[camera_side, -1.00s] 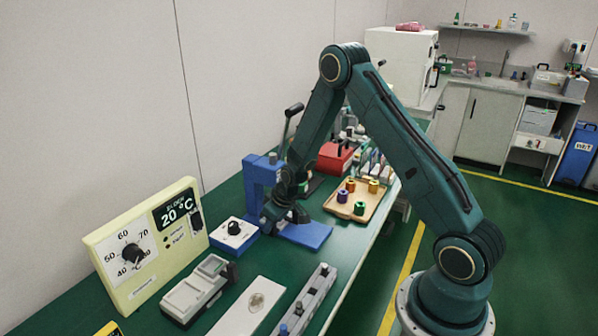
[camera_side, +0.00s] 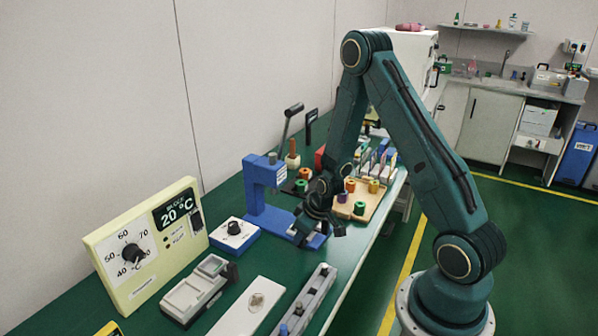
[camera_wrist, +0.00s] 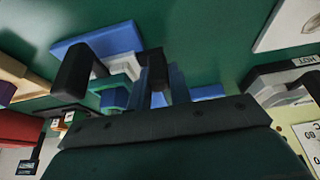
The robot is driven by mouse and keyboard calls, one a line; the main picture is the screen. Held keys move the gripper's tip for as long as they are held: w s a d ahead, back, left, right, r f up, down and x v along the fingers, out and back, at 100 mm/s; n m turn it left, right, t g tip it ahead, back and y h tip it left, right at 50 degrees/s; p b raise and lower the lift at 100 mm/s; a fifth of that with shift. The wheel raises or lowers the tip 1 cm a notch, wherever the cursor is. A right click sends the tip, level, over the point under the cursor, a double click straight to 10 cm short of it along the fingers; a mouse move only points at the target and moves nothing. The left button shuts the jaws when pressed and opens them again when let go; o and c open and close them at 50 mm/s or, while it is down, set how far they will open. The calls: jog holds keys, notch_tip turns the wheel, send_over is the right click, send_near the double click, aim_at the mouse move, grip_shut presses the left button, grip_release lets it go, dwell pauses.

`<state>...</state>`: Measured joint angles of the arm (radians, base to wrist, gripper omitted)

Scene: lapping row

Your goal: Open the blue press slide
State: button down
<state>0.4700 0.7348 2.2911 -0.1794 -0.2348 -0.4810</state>
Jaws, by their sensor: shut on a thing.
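The blue press stands on the green bench, with its upright (camera_side: 263,185) and flat base in the side view. Its blue base (camera_wrist: 105,42) also fills the upper left of the wrist view. My gripper (camera_side: 321,232) is low at the base's outer end, out from the upright. In the wrist view, the dark fingers of my gripper (camera_wrist: 114,72) stand either side of a pale grey-green part of the press slide (camera_wrist: 122,66), and they are shut on it. My gripper hides most of the slide in the side view. How far out the slide stands is hard to tell.
A wooden tray (camera_side: 376,207) with coloured spools sits close behind my gripper. A small white-topped knob box (camera_side: 234,233) and a pale yellow dial panel (camera_side: 145,250) stand to the left. A grey rail fixture (camera_side: 309,300) lies nearer the camera. The bench's front edge is close on the right.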

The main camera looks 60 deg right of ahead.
jog(key=c, duration=1.6)
grip_release()
jog(key=shift+o, duration=0.2)
jog(key=shift+r, duration=0.15)
jog(key=v, duration=1.3)
jog(key=shift+r, duration=0.25)
jog(key=shift+s, duration=0.1)
jog(key=s+a+r, duration=0.4)
jog(key=a+r, duration=0.4)
jog(key=r, duration=0.4)
jog(key=s+a+r+t, duration=0.1)
jog(key=s+a+r, duration=0.5)
jog(key=s, duration=0.4)
jog(key=shift+v, duration=0.85)
